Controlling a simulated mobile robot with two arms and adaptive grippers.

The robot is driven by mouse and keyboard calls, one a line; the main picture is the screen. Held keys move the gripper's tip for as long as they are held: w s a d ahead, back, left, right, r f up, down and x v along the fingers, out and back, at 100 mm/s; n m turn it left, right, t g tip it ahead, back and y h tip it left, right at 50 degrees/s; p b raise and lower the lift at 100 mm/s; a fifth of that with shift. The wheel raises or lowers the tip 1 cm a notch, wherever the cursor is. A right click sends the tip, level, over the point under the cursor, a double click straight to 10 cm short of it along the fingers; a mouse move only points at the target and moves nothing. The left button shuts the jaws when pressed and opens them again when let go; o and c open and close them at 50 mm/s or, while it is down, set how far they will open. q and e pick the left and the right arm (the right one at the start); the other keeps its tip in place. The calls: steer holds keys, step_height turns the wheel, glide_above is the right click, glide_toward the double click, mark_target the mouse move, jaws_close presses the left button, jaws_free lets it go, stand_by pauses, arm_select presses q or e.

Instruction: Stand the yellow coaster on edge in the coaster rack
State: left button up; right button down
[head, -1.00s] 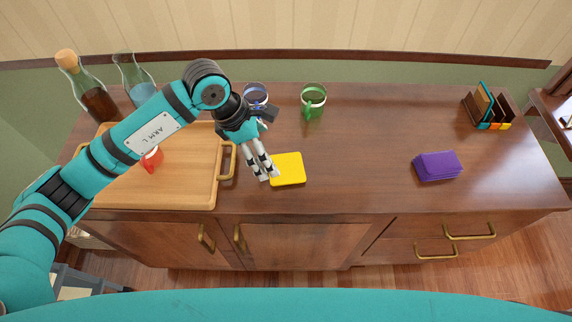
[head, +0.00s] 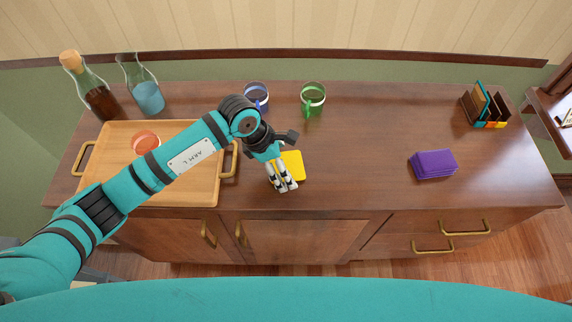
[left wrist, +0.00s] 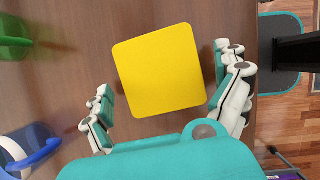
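The yellow coaster (head: 295,164) lies flat on the wooden cabinet top, in front of the mugs. In the left wrist view the yellow coaster (left wrist: 160,70) lies between the spread fingers. My left gripper (head: 286,187) is open and empty; in the head view it covers the coaster's left and front part. The left wrist view shows the gripper (left wrist: 160,85) with one finger on each side of the coaster; contact cannot be told. The coaster rack (head: 502,106) stands at the back right, with several coloured coasters upright in it. My right gripper is not in view.
A wooden tray (head: 112,190) with a red object is left, partly behind my arm. Bottles (head: 98,102) stand at the back left. A blue mug (head: 257,97) and a green mug (head: 313,97) stand behind the coaster. A purple stack (head: 433,164) lies right; the top between is clear.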

arm_select(q)
steer(key=c, duration=1)
steer(key=shift+r, duration=0.1)
